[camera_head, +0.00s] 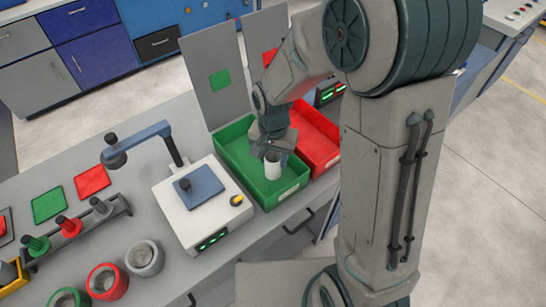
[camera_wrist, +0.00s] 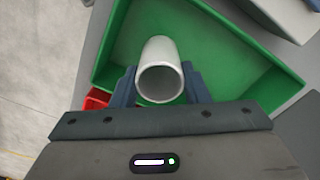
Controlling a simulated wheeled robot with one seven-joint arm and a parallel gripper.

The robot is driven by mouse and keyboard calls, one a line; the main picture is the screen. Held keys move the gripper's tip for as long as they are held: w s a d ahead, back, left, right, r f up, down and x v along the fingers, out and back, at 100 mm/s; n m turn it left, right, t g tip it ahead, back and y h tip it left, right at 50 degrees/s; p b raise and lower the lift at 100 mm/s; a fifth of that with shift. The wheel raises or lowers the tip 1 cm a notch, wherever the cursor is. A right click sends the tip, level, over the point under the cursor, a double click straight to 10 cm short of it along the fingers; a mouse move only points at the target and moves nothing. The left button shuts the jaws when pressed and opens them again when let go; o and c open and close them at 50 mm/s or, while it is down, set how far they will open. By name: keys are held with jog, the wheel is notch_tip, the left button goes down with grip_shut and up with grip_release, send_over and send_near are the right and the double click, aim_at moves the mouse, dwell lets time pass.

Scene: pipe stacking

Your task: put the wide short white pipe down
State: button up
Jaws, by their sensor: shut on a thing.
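The wide short white pipe (camera_head: 272,166) is held by my gripper (camera_head: 271,150) over the green bin (camera_head: 235,168) in the head view. In the wrist view the white pipe (camera_wrist: 159,72) sits between the two fingers of my gripper (camera_wrist: 159,88), with its open end facing the camera. The fingers are shut on it. The green bin (camera_wrist: 215,50) lies behind and around the pipe in that view. I cannot tell whether the pipe touches the bin floor.
A red bin (camera_head: 318,148) stands directly right of the green one. A white device with a blue-grey plate (camera_head: 198,187) is left of the green bin. Several ring-shaped parts and a rack of pegs (camera_head: 75,235) are at the lower left of the table.

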jog(key=shift+f, duration=0.5)
jog(key=shift+f, duration=0.1)
jog(key=shift+f+b, duration=0.55)
jog(key=shift+b, duration=0.05)
jog(key=o, duration=1)
jog(key=shift+r, duration=0.1)
